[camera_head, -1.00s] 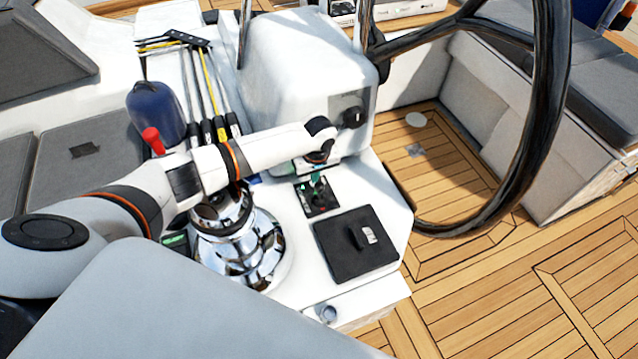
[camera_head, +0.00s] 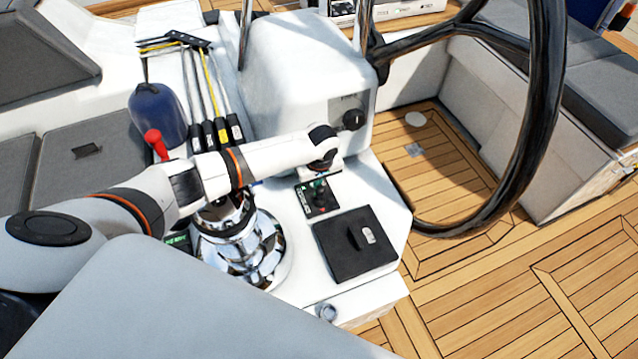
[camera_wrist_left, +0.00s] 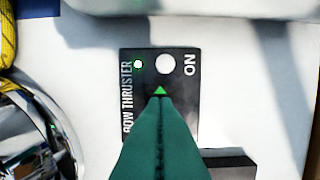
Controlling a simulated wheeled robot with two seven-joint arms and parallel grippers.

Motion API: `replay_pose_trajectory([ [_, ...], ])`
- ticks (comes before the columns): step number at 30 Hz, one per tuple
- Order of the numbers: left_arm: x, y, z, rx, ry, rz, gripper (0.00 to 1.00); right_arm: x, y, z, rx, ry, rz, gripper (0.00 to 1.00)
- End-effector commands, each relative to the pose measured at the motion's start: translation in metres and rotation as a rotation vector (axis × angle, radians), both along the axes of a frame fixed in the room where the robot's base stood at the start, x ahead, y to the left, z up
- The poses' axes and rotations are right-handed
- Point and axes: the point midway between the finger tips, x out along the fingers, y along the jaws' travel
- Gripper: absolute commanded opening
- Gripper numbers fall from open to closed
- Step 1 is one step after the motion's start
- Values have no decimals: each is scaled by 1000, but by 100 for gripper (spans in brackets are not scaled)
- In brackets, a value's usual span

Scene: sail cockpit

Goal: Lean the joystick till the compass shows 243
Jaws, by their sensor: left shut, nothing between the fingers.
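The bow thruster panel (camera_head: 310,208) is a small black plate on the white console, with the joystick (camera_head: 319,190) seeming to stand dark on it. In the left wrist view the panel (camera_wrist_left: 129,88) shows the words BOW THRUSTER and ON, a lit green lamp and a white round spot. My left gripper (camera_head: 319,181) is over the panel, its green fingers (camera_wrist_left: 160,115) shut and empty. They cover the panel's middle and hide the joystick in the wrist view; contact cannot be told. No readable compass shows. My right gripper is not in view.
A chrome winch (camera_head: 240,245) stands left of the panel, under my left arm. A black plate with a small lever (camera_head: 362,238) lies in front of the panel. The console housing (camera_head: 290,70) with a black knob (camera_head: 353,119) rises behind; the steering wheel (camera_head: 545,110) is at the right.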

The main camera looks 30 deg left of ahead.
Motion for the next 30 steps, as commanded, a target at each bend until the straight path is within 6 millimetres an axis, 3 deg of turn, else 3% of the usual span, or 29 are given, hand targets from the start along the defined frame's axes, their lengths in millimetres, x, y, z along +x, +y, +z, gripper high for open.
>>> replay_pose_trajectory([
  [30,-10,-11,0,-2,1,-1,0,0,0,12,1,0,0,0],
])
